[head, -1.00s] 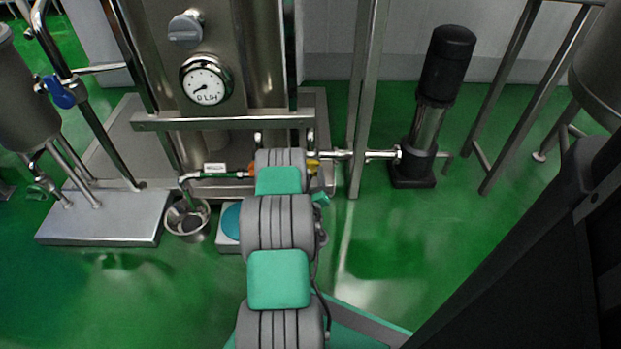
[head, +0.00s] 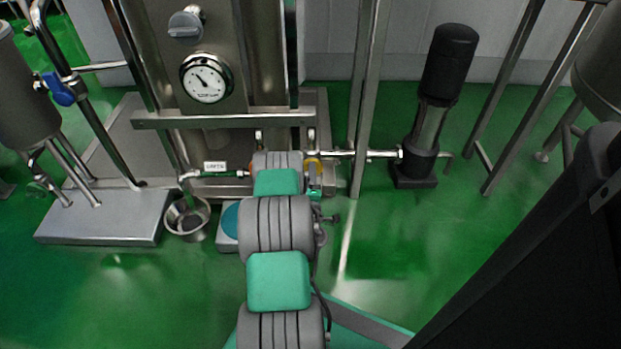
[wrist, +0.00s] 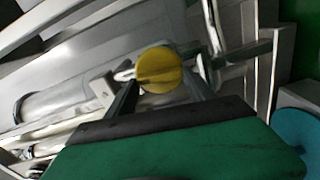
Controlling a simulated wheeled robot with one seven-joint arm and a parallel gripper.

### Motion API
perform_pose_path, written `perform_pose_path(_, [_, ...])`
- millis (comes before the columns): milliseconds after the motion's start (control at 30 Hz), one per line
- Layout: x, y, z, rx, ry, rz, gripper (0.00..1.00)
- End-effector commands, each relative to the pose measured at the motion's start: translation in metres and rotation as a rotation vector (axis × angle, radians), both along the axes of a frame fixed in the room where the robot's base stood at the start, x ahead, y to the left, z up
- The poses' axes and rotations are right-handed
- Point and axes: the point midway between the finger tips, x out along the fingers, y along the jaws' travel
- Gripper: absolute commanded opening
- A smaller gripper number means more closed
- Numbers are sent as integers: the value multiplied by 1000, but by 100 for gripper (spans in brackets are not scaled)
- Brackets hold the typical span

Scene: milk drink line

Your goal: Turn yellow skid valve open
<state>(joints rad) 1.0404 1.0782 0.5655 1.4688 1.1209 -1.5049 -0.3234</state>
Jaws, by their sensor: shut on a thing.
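The yellow valve handle (wrist: 160,68) shows in the wrist view as a rounded yellow end between my two dark fingers. My gripper (wrist: 162,82) is shut on it. In the head view a small yellow part of the handle (head: 314,160) shows just right of my wrist, on the pipe at the skid's lower right. My arm hides most of the valve and the fingers in the head view. The handle's exact angle cannot be told.
A round gauge (head: 206,78) and a grey knob (head: 185,25) are on the steel skid above. A black-topped pump (head: 430,110) stands right of an upright post. A metal bucket (head: 187,218) sits on the floor at left.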

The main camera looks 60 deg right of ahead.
Motion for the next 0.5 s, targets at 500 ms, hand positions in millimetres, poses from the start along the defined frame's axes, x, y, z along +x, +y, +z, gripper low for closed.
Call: perform_pose_path(500, [-2,-1,-1,-63,130,-7,21])
